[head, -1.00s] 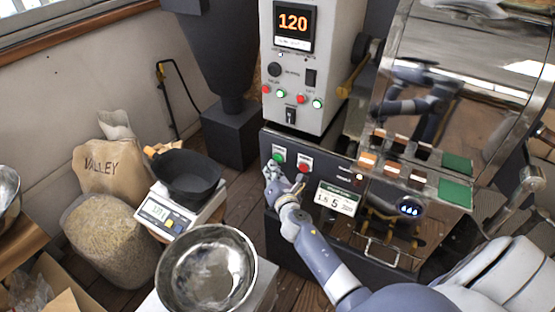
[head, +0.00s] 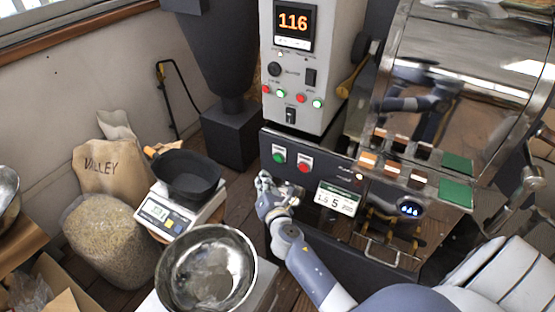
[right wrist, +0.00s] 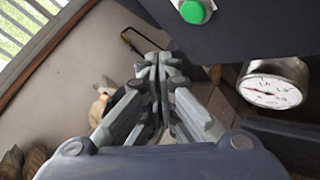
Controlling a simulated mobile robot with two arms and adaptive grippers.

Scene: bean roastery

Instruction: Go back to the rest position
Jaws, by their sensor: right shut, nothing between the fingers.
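My right gripper (head: 266,184) is in front of the dark roaster panel, below the green button (head: 278,158) and the red button (head: 304,166). Its fingers are together and empty, apart from both buttons. In the right wrist view the closed fingers (right wrist: 157,62) point up the picture, with the green button (right wrist: 193,11) beyond them at the top. The roaster's display (head: 295,22) reads 116 in orange. My left gripper is not in view.
A black pan (head: 187,178) sits on a white scale (head: 165,218) at left. A steel bowl (head: 207,268) stands in front of it. A VALLEY sack (head: 110,170) and a clear bag of beans (head: 108,240) stand farther left. A dial gauge (right wrist: 270,90) shows in the wrist view.

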